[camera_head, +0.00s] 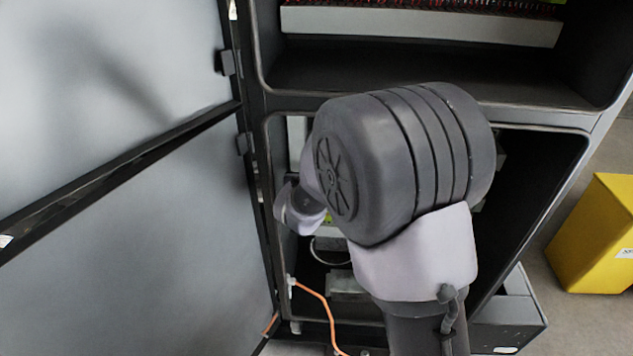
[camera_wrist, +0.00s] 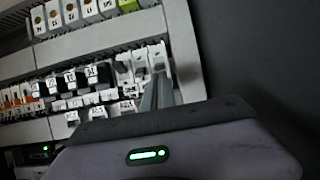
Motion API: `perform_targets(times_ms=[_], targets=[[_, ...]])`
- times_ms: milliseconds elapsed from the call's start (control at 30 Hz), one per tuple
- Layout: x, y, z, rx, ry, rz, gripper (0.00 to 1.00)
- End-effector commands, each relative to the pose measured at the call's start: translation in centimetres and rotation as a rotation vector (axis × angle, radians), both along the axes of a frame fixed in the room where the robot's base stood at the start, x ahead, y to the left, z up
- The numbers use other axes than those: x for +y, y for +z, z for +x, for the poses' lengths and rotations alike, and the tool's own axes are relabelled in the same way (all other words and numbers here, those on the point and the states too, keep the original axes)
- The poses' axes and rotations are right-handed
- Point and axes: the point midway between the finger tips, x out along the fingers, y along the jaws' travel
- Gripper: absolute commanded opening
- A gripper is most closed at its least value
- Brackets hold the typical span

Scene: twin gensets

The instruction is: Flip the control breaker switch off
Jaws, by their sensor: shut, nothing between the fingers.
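In the wrist view, a row of breakers (camera_wrist: 76,80) runs across a panel in the cabinet. Several have black switches, and white breakers (camera_wrist: 124,72) stand at the right end of the row. I cannot read which one is the control breaker. My gripper (camera_wrist: 160,82) is shut and empty, its grey fingers pointing at the rightmost white breaker (camera_wrist: 159,60) and covering its lower part. The tips are at or very near it; contact cannot be told. In the head view my own arm hides the gripper and most of the panel.
The cabinet's grey door (camera_head: 150,210) stands open on the left. An orange cable (camera_head: 318,298) hangs at the lower compartment's left. A dark side wall (camera_wrist: 260,60) lies right of the breakers. A yellow box (camera_head: 597,235) stands outside, right.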

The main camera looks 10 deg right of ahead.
Motion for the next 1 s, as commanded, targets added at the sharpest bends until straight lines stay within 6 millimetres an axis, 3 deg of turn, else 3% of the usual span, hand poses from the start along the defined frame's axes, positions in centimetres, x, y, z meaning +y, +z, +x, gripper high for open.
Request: perform_targets(times_ms=[33, 400, 1000], targets=[[0.1, -1.0, 0.1, -0.024, 0.002, -0.010, 0.00], [0.2, -1.9, -0.2, -0.030, 0.000, -0.010, 0.00], [0.2, 0.0, -0.2, -0.030, 0.000, -0.010, 0.00]])
